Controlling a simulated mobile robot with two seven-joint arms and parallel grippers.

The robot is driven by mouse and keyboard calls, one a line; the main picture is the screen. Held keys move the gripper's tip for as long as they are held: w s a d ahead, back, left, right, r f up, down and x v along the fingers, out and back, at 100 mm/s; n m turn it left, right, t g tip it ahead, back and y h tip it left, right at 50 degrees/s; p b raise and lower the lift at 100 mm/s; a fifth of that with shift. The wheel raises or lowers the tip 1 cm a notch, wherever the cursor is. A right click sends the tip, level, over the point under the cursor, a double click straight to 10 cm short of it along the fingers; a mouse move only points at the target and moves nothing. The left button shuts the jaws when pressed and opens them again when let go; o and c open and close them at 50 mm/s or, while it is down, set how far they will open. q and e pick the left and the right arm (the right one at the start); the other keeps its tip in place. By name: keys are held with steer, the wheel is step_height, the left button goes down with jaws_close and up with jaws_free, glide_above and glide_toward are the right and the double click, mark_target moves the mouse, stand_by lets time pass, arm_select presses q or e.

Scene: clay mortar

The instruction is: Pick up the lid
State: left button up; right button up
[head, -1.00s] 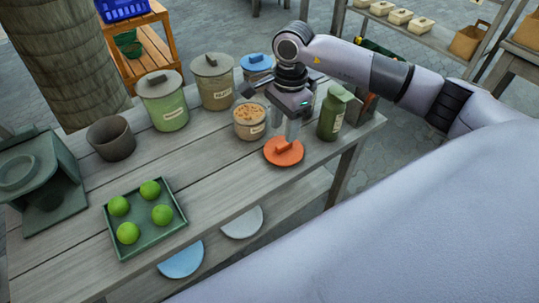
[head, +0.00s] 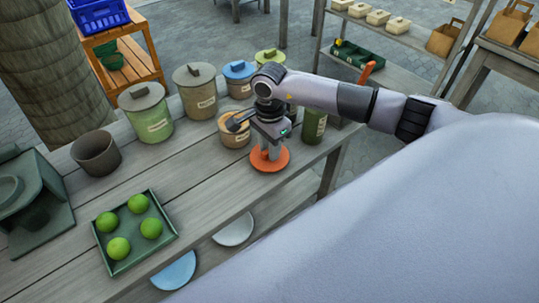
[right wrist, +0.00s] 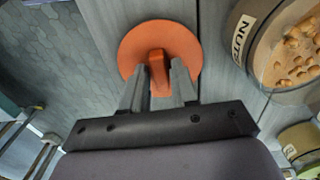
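The lid (head: 284,163) is a round orange disc with a raised bar handle. It lies flat near the table's front right edge. My right gripper (head: 270,153) points down over it, with one finger on each side of the handle. In the right wrist view the lid (right wrist: 188,43) shows beyond the fingers (right wrist: 159,75), which are close against the handle and look shut on it. The lid appears to rest on the table still. My left gripper is not in view.
The nut jar (head: 235,139) stands open just behind the lid. A green bottle (head: 314,126) is close on its right, partly behind my arm. Several lidded canisters, such as the green one (head: 153,122), line the back. A tray (head: 117,268) of limes lies at the front left.

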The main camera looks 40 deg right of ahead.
jaws_close()
